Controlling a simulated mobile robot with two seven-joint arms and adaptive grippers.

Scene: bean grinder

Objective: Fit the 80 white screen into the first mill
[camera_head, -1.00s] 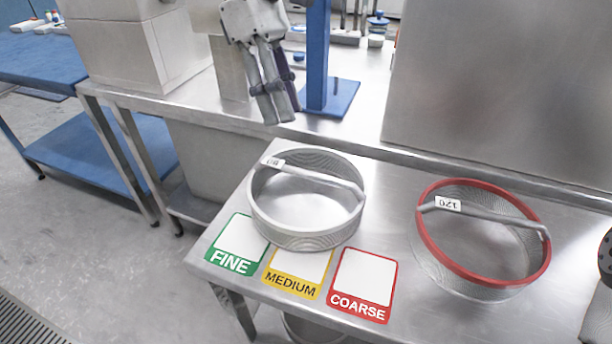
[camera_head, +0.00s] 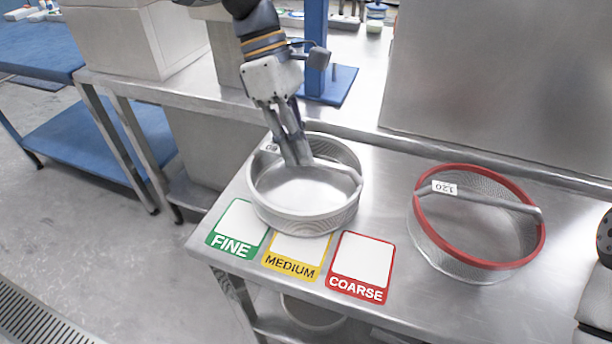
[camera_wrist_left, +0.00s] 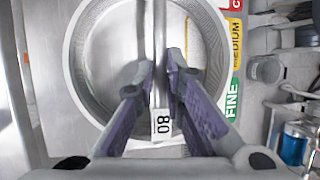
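The white 80 screen (camera_head: 306,219) is a round mesh sieve with a pale rim and a bar handle across its top. It stands upright on the steel table, behind the FINE and MEDIUM cards. My left gripper (camera_head: 298,163) points down over it, with its fingers at the handle bar. In the left wrist view the bar runs between the two fingertips (camera_wrist_left: 160,68), and a small gap shows between them. The 80 tag (camera_wrist_left: 162,125) lies between the fingers. Contact with the bar cannot be told. My right gripper is not clearly seen. No mill can be made out.
A red-rimmed 120 screen (camera_head: 480,262) stands at the right of the table. FINE (camera_head: 238,230), MEDIUM (camera_head: 294,262) and COARSE (camera_head: 360,268) cards lie along the front. A blue post (camera_head: 315,50) rises behind. A large steel panel (camera_head: 500,80) stands at the back right.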

